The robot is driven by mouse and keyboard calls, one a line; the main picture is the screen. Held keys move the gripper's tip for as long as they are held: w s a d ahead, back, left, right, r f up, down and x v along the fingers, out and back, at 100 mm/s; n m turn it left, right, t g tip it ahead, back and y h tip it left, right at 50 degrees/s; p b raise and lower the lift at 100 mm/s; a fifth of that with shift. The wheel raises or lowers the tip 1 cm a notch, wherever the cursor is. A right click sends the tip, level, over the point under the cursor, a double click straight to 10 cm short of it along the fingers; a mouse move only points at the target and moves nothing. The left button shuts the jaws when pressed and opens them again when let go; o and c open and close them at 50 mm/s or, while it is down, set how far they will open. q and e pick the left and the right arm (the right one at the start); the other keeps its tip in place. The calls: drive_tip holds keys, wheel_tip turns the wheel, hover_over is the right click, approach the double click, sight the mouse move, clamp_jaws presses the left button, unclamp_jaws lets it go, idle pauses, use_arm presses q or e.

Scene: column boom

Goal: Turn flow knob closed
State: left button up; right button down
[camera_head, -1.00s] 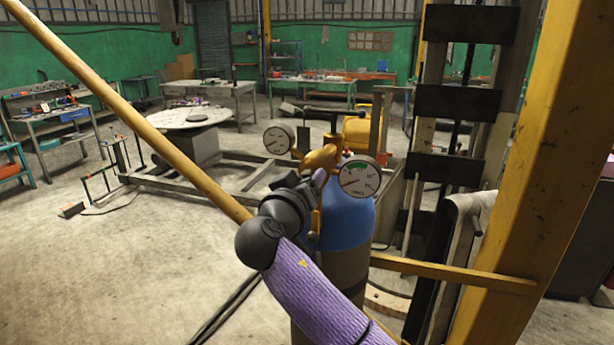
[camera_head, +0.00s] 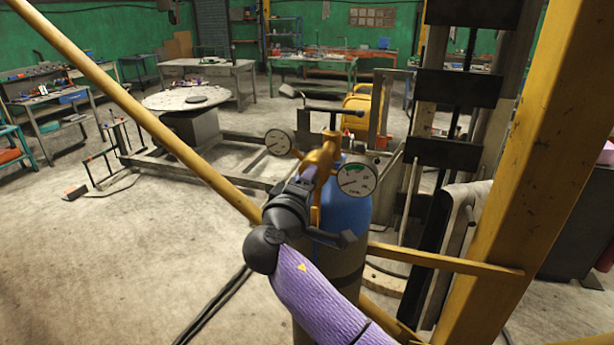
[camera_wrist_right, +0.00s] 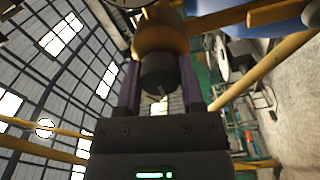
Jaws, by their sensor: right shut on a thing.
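A gas cylinder with a blue top (camera_head: 347,207) stands upright, with a brass regulator (camera_head: 325,155) on it. A left gauge (camera_head: 280,142) and a right gauge (camera_head: 355,179) are fixed to the regulator. My right gripper (camera_head: 312,178) reaches up to the regulator from the front, and its wrist hides part of the cylinder. In the right wrist view, the two purple fingers of my right gripper (camera_wrist_right: 159,88) are closed on either side of a dark round flow knob (camera_wrist_right: 158,72), below the brass body. My left gripper is not in view.
A yellow diagonal bar (camera_head: 150,120) crosses the left. A thick yellow post (camera_head: 530,170) and a horizontal yellow rail (camera_head: 440,260) stand close on the right. A round table (camera_head: 187,97) and workbenches are farther back. The floor at left is open.

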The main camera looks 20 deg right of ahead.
drive_tip(key=shift+n, duration=0.6)
drive_tip(key=shift+c, duration=1.1)
unclamp_jaws()
drive_tip(key=b+v, duration=0.1)
drive_tip(key=v, duration=0.9)
drive_tip(key=shift+b, duration=0.3)
